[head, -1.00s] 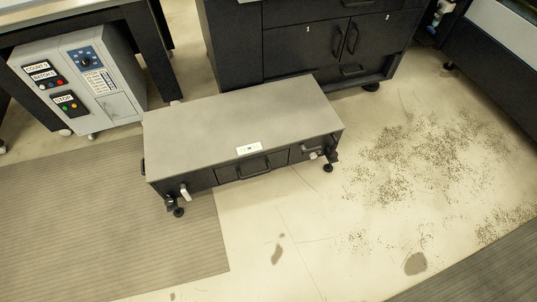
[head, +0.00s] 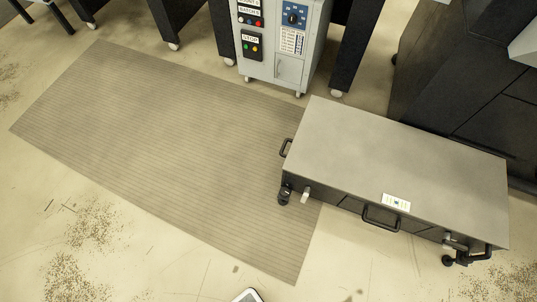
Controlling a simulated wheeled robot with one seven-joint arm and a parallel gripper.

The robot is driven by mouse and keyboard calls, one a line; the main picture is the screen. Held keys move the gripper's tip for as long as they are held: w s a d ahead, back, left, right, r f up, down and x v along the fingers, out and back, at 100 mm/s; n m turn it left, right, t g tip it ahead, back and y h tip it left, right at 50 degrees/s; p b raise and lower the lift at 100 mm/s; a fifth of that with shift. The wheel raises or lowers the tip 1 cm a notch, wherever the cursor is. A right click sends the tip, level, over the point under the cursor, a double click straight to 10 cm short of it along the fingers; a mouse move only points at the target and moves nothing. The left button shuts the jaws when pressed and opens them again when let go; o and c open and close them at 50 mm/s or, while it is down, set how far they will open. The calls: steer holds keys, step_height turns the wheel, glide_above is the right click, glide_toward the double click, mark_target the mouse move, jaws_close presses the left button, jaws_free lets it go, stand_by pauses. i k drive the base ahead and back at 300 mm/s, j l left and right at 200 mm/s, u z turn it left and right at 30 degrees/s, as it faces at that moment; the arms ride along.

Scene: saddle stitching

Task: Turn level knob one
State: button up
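A low grey-topped cabinet (head: 400,165) with dark sides stands on the floor at the right of the head view. A black knob-like foot (head: 285,194) is at its front left corner, with a small pale lever (head: 306,194) beside it. Another dark foot (head: 448,260) is at the front right, below a second pale lever (head: 452,240). No label shows which of these is level knob one. The cabinet's far feet are hidden. My gripper is not in view, and nothing is seen touching the knobs.
A ribbed grey mat (head: 180,150) lies left of the cabinet and reaches its left end. A grey control box (head: 280,40) and dark table legs stand behind. A large black cabinet (head: 450,80) is at the back right. Speckled debris (head: 95,225) lies at lower left.

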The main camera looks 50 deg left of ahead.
mark_target(284, 192)
steer(key=i+j+u, duration=0.1)
steer(key=j+u, duration=0.15)
steer(key=j, duration=0.15)
steer(key=i+j+u, duration=0.25)
steer(key=j, duration=0.2)
steer(key=j+u, duration=0.25)
steer(key=j, duration=0.15)
steer(key=i+j+u, duration=0.25)
steer(key=j+u, duration=0.1)
steer(key=u, duration=0.35)
